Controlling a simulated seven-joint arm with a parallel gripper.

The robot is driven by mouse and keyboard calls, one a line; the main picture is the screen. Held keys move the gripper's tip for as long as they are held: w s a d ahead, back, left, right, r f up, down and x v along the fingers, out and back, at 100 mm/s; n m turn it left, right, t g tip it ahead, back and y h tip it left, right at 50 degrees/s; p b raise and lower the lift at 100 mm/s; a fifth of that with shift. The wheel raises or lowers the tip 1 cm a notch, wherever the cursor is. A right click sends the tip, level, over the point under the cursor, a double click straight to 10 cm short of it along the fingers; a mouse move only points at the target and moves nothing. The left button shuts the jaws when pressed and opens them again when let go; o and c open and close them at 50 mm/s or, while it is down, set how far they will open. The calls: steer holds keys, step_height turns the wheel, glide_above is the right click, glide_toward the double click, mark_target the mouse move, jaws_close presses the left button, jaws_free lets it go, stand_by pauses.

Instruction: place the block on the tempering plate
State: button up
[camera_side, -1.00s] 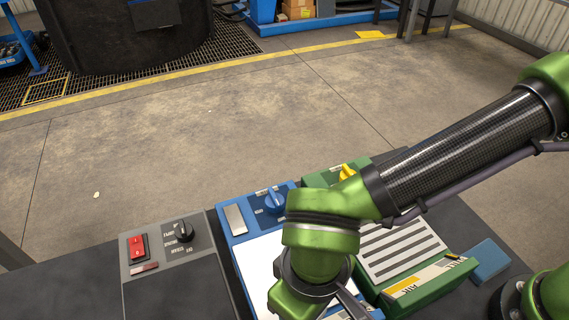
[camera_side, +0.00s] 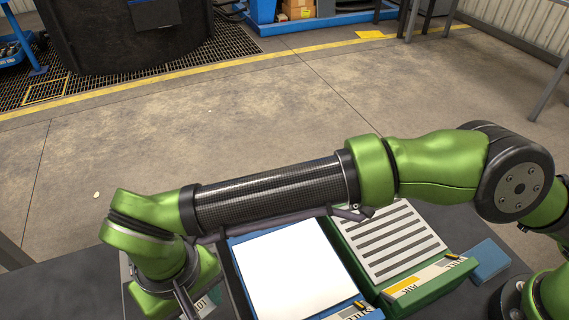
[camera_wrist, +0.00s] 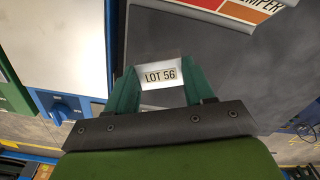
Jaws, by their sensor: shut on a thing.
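My gripper (camera_wrist: 157,95) is shut on a pale metallic block (camera_wrist: 158,70) with a "LOT 56" label. In the side view a small part of the block (camera_side: 204,302) shows at the bottom edge, below my wrist; the fingertips are not clear there. In the wrist view the block is over a dark grey surface (camera_wrist: 228,85), which I take for the tempering plate, with a partly cut-off "...MPER" label (camera_wrist: 262,6) at its edge. I cannot tell the gap between block and surface. My arm hides most of the grey unit in the side view.
A blue unit with a bright white plate (camera_side: 290,268) stands right of my gripper. Its blue knob (camera_wrist: 62,108) shows in the wrist view. A green unit with a slatted plate (camera_side: 390,243) stands further right, with a blue block (camera_side: 490,262) beside it.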

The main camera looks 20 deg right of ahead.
steer(key=shift+w+a, duration=0.1)
steer(key=shift+a, duration=0.15)
steer(key=shift+f, duration=1.75)
steer(key=shift+f, duration=0.15)
steer(key=o, duration=1.4)
step_height(320, 180, up, 12)
steer(key=shift+r, duration=0.15)
